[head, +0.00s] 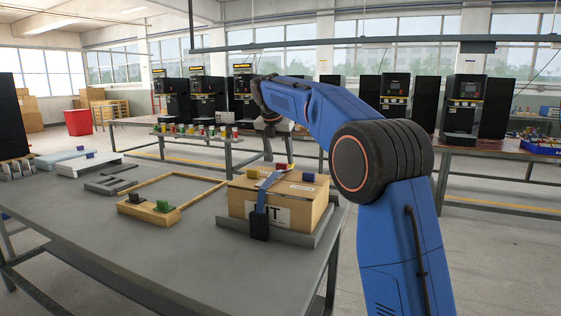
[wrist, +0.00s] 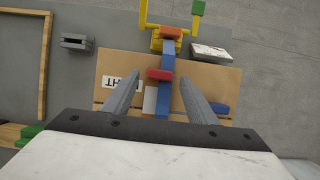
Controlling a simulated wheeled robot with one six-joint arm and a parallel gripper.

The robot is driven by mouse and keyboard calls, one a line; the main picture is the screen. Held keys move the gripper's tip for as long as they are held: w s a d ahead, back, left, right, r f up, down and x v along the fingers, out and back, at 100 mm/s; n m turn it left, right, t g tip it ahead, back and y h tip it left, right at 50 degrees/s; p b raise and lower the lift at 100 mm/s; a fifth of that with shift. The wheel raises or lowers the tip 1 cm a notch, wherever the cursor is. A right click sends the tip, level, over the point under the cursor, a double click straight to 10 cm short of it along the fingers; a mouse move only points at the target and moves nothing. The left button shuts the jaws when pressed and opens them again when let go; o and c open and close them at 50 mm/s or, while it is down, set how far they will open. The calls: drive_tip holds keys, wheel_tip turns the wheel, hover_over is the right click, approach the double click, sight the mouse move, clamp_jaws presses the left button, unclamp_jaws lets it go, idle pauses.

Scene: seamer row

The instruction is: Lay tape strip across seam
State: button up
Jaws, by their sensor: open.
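A brown cardboard box (head: 292,208) stands on a grey base on the near table. A blue strip (head: 261,196) lies over its top and hangs down the front to a black block (head: 259,224). In the wrist view the blue strip (wrist: 167,57) crosses the box top (wrist: 215,82), with a red block (wrist: 160,74) on it. My gripper (wrist: 160,84) is open above the box, one finger on each side of the strip, apart from the red block. I cannot make out the seam clearly; my gripper covers part of the box top.
A blue block (head: 308,178) sits on the box's right side. A yellow fixture (wrist: 167,45) stands at the strip's far end in the wrist view.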

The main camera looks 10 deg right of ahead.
sight(277, 176)
drive_tip(key=v, duration=1)
drive_tip(key=s+d+f+m, duration=0.3)
drive_tip(key=s+m, duration=0.2)
drive_tip(key=s, duration=0.4)
drive_tip(key=s+d+f+m+y, duration=0.15)
drive_tip(key=s+m, duration=0.25)
drive_tip(key=s, duration=0.5)
drive_tip(key=s+d+f+m, duration=0.3)
drive_tip(key=s+m, duration=0.2)
drive_tip(key=s, duration=0.3)
drive_tip(key=s+d+f+m+t+y, duration=0.1)
drive_tip(key=s+d+f+m, duration=0.1)
drive_tip(key=s+f+m, duration=1.2)
drive_tip(key=s+f, duration=1)
drive_tip(key=s, duration=0.3)
drive_tip(key=shift+f+m, duration=0.3)
drive_tip(key=shift+m, duration=0.1)
